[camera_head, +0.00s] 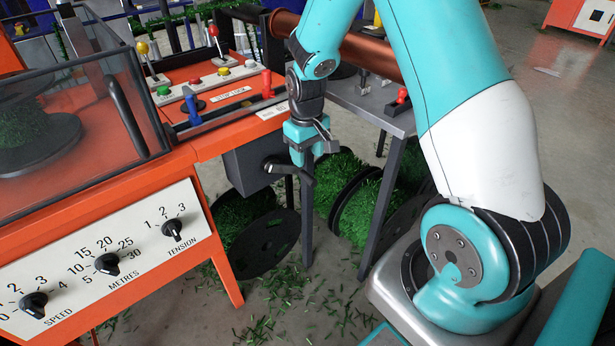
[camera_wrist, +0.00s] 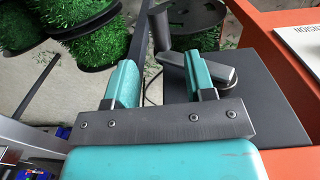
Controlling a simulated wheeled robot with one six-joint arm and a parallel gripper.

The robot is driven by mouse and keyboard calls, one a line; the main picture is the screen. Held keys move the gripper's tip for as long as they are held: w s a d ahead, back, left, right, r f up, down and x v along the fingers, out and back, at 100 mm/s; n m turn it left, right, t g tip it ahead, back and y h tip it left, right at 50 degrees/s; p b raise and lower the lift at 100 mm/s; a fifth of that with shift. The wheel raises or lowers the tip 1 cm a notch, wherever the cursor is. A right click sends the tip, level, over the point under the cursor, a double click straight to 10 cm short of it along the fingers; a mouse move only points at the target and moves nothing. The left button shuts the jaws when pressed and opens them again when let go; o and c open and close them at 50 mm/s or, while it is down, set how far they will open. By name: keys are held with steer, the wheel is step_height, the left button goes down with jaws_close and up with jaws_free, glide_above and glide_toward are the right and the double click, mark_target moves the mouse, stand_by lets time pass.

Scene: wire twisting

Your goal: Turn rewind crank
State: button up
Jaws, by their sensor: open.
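The rewind crank (camera_head: 283,168) sticks out from a dark grey box (camera_head: 247,168) under the front of the orange bench. In the wrist view the crank (camera_wrist: 220,69) shows as a grey rounded arm with a dark upright handle (camera_wrist: 160,27). My gripper (camera_head: 309,147) is open, pointing down just above and beside the crank. In the wrist view my gripper's teal fingers (camera_wrist: 160,68) stand apart, with the handle beyond the gap between them. The crank arm passes behind the right finger, which hides part of it. I cannot tell whether they touch.
The orange bench (camera_head: 100,210) with a dial panel (camera_head: 105,265) stands at left. Spools of green wire (camera_head: 340,178) sit on the floor below and behind. A grey table leg (camera_head: 306,215) stands close to the crank. Green clippings litter the floor.

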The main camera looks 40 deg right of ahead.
mark_target(308, 175)
step_height(308, 175, down, 7)
steer(key=shift+f+b, duration=0.1)
steer(key=shift+b, duration=0.4)
jaws_close()
